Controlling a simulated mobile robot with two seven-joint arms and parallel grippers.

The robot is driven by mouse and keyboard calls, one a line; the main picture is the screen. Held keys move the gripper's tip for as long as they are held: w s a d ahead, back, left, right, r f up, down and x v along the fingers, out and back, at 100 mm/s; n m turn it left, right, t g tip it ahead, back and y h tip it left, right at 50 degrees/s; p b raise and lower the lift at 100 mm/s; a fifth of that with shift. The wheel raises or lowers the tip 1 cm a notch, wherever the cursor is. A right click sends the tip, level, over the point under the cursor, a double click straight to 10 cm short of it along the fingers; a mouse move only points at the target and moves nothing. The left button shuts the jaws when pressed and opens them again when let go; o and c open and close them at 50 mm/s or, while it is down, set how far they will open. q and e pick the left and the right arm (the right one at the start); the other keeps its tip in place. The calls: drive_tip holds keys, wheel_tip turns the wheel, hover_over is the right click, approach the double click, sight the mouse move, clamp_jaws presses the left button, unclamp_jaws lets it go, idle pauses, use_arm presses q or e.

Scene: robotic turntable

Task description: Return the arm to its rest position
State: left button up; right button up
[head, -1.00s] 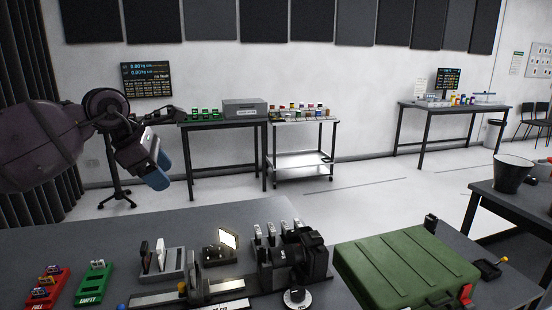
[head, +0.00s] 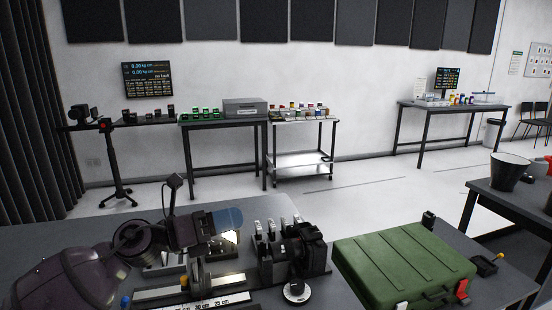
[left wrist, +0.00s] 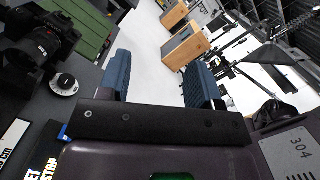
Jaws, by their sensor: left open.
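My left arm comes in from the lower left of the head view, over the grey workbench (head: 120,232). Its left gripper (head: 228,219) points right, with blue fingertips in front of a small lit panel beside the black camera (head: 305,250). In the left wrist view the two blue fingers of the left gripper (left wrist: 160,84) stand apart, with nothing between them but distant floor. The camera also shows at the left of that view (left wrist: 42,45). My right gripper is not in view.
A ruler rail (head: 215,302) lies below the gripper in the head view. The bench's far left is clear. Tables with small items (head: 222,120) stand along the wall.

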use_arm(q)
drive_tip(key=s+a+f+n+t+y, duration=0.5)
drive_tip(key=a+f+n+y, duration=0.35)
drive_tip(key=n, duration=0.85)
drive_tip(key=s+a+f+n+t+y, duration=0.4)
drive_tip(key=a+f+n+y, duration=0.5)
drive_tip(key=n, duration=0.8)
drive_tip(key=s+a+f+n+g+y, duration=0.1)
drive_tip(key=s+f+n+g, duration=0.4)
drive_tip(key=s, duration=0.7)
drive_tip(key=s+f+n+g, duration=0.4)
drive_tip(key=s+f+g, duration=0.3)
drive_tip(key=s, duration=0.5)
drive_tip(key=w+f+m+t+b, duration=0.1)
drive_tip(key=w+f+t+b, duration=0.4)
drive_tip(key=f, duration=0.9)
drive_tip(key=w+t, duration=0.2)
drive_tip(key=shift+w+f+t+h, duration=0.25)
drive_tip(key=shift+f+t+h, duration=0.05)
drive_tip(key=shift+h, duration=0.05)
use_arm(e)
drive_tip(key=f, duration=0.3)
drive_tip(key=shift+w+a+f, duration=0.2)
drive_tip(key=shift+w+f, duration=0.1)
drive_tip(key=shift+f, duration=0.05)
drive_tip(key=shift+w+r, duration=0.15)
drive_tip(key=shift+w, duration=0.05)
